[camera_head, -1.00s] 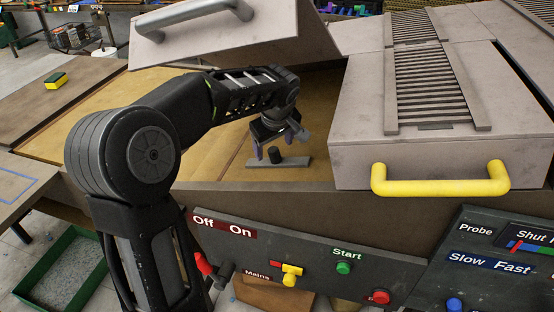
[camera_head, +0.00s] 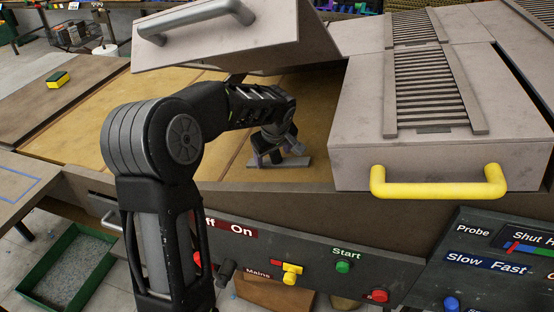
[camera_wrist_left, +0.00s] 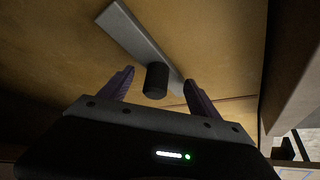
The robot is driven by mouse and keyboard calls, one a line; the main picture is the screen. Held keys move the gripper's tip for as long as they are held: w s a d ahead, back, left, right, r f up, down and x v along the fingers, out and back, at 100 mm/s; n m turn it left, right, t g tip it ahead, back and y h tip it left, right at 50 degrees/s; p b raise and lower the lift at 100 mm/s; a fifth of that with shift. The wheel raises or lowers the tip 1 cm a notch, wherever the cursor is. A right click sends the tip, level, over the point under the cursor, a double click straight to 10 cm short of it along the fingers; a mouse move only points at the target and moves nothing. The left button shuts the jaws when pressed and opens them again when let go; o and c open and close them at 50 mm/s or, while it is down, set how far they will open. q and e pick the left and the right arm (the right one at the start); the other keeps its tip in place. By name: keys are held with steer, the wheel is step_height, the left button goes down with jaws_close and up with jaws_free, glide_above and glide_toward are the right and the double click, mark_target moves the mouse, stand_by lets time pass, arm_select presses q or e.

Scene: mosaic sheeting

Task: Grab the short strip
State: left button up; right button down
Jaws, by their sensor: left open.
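The short strip (camera_head: 297,162) is a grey flat bar lying on the tan bed of the machine. In the left wrist view the strip (camera_wrist_left: 133,33) runs diagonally, with a dark round knob (camera_wrist_left: 156,80) standing on it. My left gripper (camera_head: 270,160) is over the strip in the head view, and the wrist hides part of the strip and the knob. In the wrist view the purple fingers of my left gripper (camera_wrist_left: 158,85) are apart, one on each side of the knob, with gaps showing. My right gripper is not in view.
A raised grey cover with a handle (camera_head: 200,20) is above and behind my arm. A grey box with a yellow handle (camera_head: 438,188) stands right of the strip. The control panel (camera_head: 325,262) is in front. A sponge (camera_head: 57,80) lies far left.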

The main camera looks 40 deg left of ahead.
arm_select(q)
steer(key=shift+c, duration=0.5)
steer(key=c, duration=1.2)
steer(key=shift+s+f, duration=0.1)
jaws_close()
steer(key=shift+s+f, duration=0.1)
